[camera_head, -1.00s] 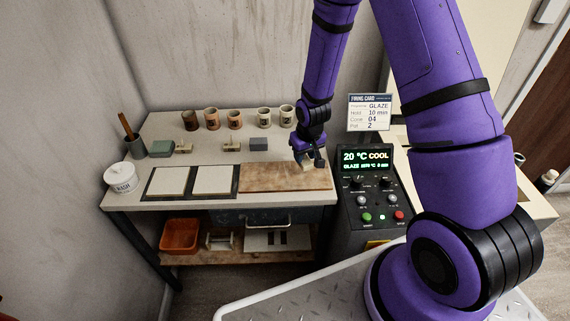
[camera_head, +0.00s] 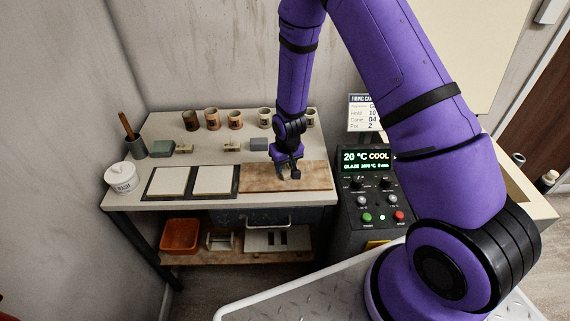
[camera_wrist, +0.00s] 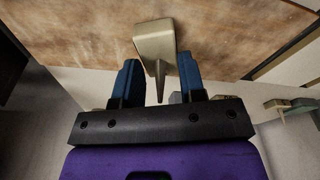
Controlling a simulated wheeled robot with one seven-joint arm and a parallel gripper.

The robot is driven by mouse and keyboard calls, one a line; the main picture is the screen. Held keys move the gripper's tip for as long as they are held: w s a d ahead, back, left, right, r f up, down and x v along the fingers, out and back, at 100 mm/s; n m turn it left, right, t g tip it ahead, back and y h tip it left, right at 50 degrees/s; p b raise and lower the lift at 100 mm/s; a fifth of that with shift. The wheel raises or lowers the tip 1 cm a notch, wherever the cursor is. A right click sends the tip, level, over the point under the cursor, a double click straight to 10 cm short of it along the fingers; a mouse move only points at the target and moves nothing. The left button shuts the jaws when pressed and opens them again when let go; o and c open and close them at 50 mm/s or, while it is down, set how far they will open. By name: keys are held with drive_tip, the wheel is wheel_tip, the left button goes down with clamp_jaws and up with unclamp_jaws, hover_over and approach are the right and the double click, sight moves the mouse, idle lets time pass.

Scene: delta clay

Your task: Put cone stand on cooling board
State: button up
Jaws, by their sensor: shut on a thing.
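The cooling board, a brown wooden board (camera_head: 315,178), lies on the right part of the worktable. It fills the upper part of the wrist view (camera_wrist: 85,40). My gripper (camera_head: 288,172) is over the middle of this board. In the wrist view my gripper (camera_wrist: 159,66) has its blue fingers on both sides of a beige cone stand (camera_wrist: 154,44) with a pointed cone, and is shut on it. The stand overlaps the board in the wrist view; whether it touches the board I cannot tell. In the head view the stand is mostly hidden by my gripper.
Two similar beige stands (camera_head: 183,149) (camera_head: 231,147) and a grey block (camera_head: 259,144) stand behind. Several cups (camera_head: 212,118) line the back. Two pale tiles on dark trays (camera_head: 170,182) (camera_head: 212,181) lie left of the board. A control box (camera_head: 370,190) stands to the right.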

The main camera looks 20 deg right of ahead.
drive_tip(key=shift+f, duration=0.15)
drive_tip(key=o, duration=0.9)
drive_tip(key=shift+o, duration=0.2)
wheel_tip(320, 180, up, 13)
drive_tip(key=s, duration=0.2)
wheel_tip(320, 180, up, 12)
hover_over(288, 173)
drive_tip(key=s+d, duration=0.2)
drive_tip(key=s, duration=0.1)
drive_tip(key=s+d+r+t, duration=0.2)
drive_tip(key=s+r, duration=0.3)
drive_tip(key=r, duration=0.4)
drive_tip(key=s+d+r, duration=0.1)
drive_tip(key=s+r, duration=0.5)
drive_tip(key=s, duration=0.4)
drive_tip(key=s+d+r+t, duration=0.1)
drive_tip(key=s+r, duration=0.4)
drive_tip(key=s, duration=0.4)
drive_tip(key=shift+s+d+r+m, duration=0.3)
drive_tip(key=shift+s+r+m, duration=0.05)
drive_tip(key=shift+r+m, duration=0.05)
